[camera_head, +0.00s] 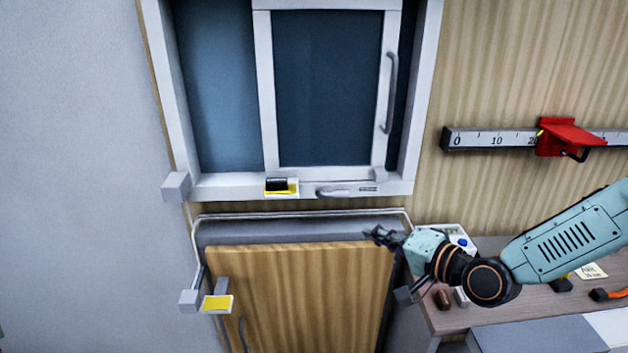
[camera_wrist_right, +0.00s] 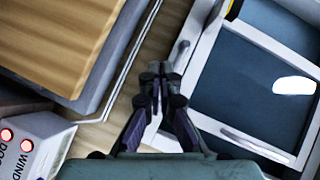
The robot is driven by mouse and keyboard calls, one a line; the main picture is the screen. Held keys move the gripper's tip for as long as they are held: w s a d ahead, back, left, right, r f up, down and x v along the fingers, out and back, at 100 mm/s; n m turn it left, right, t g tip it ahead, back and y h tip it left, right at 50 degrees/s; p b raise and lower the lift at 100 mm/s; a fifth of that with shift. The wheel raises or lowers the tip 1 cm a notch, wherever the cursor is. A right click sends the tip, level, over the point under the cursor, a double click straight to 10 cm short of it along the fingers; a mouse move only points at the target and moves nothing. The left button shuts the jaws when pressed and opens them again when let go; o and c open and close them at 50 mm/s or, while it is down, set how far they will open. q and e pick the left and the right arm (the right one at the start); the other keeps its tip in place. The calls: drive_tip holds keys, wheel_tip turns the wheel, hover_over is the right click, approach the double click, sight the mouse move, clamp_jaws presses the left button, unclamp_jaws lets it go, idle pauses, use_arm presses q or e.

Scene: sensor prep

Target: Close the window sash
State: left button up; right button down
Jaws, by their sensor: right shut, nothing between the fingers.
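The window sash (camera_head: 263,90) is a white frame around a dark pane, with a grey vertical handle (camera_head: 390,92) on its right side. It stands inside the white window frame (camera_head: 425,90). A wide blue area shows left of the sash and a narrow dark strip shows right of it. In the right wrist view the sash (camera_wrist_right: 205,65) fills the upper right, with its handle (camera_wrist_right: 255,143) lower down. My right gripper (camera_head: 375,236) is below the window's lower right corner, apart from the sash. Its fingers (camera_wrist_right: 160,75) are together and empty. My left gripper is not in view.
A yellow-and-black part (camera_head: 281,188) and a grey lever (camera_head: 335,192) sit on the window's lower frame. Below are a wooden door (camera_head: 300,290) and a thin metal rail (camera_head: 300,213). A ruled bar with a red block (camera_head: 565,138) is at right, above a cluttered table (camera_head: 440,318).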

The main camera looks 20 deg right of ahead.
wheel_tip(320, 180, up, 5)
drive_tip(key=m+t+y, duration=0.1)
drive_tip(key=m+y, duration=0.1)
drive_tip(key=y, duration=0.1)
drive_tip(key=b+x, duration=0.1)
drive_tip(key=x, duration=0.2)
drive_tip(key=a+b+x, duration=0.1)
drive_tip(key=x, duration=0.3)
drive_tip(key=b+x, duration=0.2)
drive_tip(key=x, duration=0.2)
drive_tip(key=shift+s+a+f, duration=0.1)
drive_tip(key=shift+s+a, duration=0.15)
drive_tip(key=a, duration=0.2)
drive_tip(key=shift+w+a, duration=0.3)
drive_tip(key=shift+w, duration=0.05)
